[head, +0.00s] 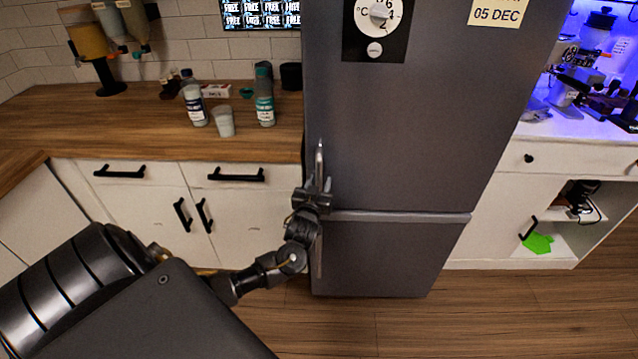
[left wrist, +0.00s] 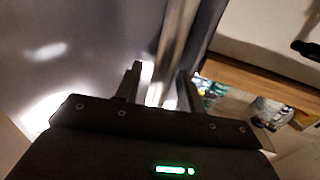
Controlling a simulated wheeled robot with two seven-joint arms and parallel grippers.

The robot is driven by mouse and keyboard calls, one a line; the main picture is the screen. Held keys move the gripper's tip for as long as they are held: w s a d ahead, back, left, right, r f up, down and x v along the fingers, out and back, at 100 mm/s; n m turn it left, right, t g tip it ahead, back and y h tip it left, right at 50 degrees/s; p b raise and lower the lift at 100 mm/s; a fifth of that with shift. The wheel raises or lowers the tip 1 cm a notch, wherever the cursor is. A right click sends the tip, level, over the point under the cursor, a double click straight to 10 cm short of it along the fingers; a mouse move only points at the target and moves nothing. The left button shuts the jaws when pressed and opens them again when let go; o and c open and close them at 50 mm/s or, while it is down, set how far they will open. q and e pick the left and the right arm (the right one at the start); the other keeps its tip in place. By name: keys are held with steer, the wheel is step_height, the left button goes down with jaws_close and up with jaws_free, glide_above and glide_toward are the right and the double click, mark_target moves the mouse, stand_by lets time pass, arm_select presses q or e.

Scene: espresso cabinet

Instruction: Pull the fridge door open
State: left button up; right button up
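The grey fridge (head: 420,110) stands upright in the middle of the head view, its doors closed. A vertical metal handle (head: 319,160) runs along the left edge of its upper door. My left gripper (head: 316,190) is at the lower part of this handle. In the left wrist view, the handle (left wrist: 177,40) passes between the two spread fingers of the gripper (left wrist: 160,88). The fingers look open around the bar, with gaps beside it; contact is not clear. My right gripper is not in view.
A wooden counter (head: 60,115) with bottles (head: 265,105) and a cup (head: 223,120) is left of the fridge, above white drawers and cabinets (head: 150,175). A white cabinet (head: 515,205) stands on the right. The wooden floor (head: 480,310) before the fridge is clear.

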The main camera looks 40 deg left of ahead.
arm_select(q)
jaws_close()
steer(key=shift+s+d, duration=0.1)
